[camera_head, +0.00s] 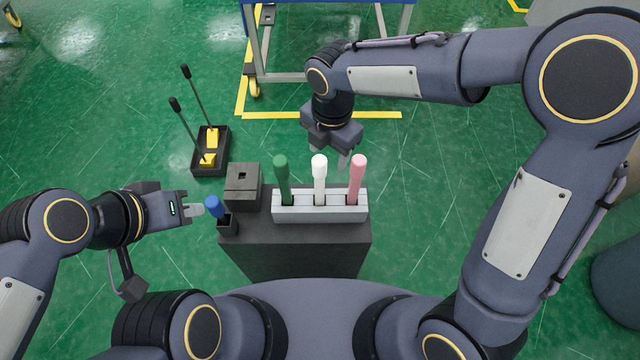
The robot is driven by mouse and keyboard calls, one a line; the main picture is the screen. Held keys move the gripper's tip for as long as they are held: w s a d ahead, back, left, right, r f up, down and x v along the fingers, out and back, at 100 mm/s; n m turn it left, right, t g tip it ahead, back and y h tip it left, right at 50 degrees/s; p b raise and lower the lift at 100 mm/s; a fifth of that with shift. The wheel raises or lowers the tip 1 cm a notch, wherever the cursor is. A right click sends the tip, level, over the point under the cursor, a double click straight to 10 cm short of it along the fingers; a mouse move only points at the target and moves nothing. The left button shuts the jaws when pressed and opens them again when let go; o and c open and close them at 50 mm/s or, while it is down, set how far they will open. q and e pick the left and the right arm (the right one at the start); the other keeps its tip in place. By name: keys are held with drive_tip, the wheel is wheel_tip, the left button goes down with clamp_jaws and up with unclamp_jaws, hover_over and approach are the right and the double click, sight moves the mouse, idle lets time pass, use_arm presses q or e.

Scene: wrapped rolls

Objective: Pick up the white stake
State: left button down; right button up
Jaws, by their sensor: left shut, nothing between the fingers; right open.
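The white stake (320,167) stands upright in the middle of a light grey holder (300,213) on a dark stand. A green stake (282,175) stands to its left and a pink stake (357,172) to its right in the same holder. My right gripper (345,160) is open, pointing down, just behind and between the white and pink stakes' tops. It holds nothing, and I cannot tell whether it touches either stake. My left gripper (199,210) is shut and empty, beside a blue-topped piece.
The blue-topped piece (213,206) sits in a small dark holder at the stand's left edge. A dark block (243,187) with a square hole is beside the grey holder. The dark stand (300,255) is narrow. A black tray (211,160) with yellow parts lies behind left.

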sight(320, 169)
drive_tip(key=shift+w+a+f+n, duration=0.2)
drive_tip(key=shift+a+f+n, duration=0.2)
drive_tip(key=shift+a+n, duration=0.25)
drive_tip(key=shift+a+f, duration=0.2)
drive_tip(key=shift+f, duration=0.15)
drive_tip(key=f, duration=0.7)
drive_tip(key=shift+w+f+p, duration=0.15)
drive_tip(key=shift+w+p, duration=0.2)
clamp_jaws()
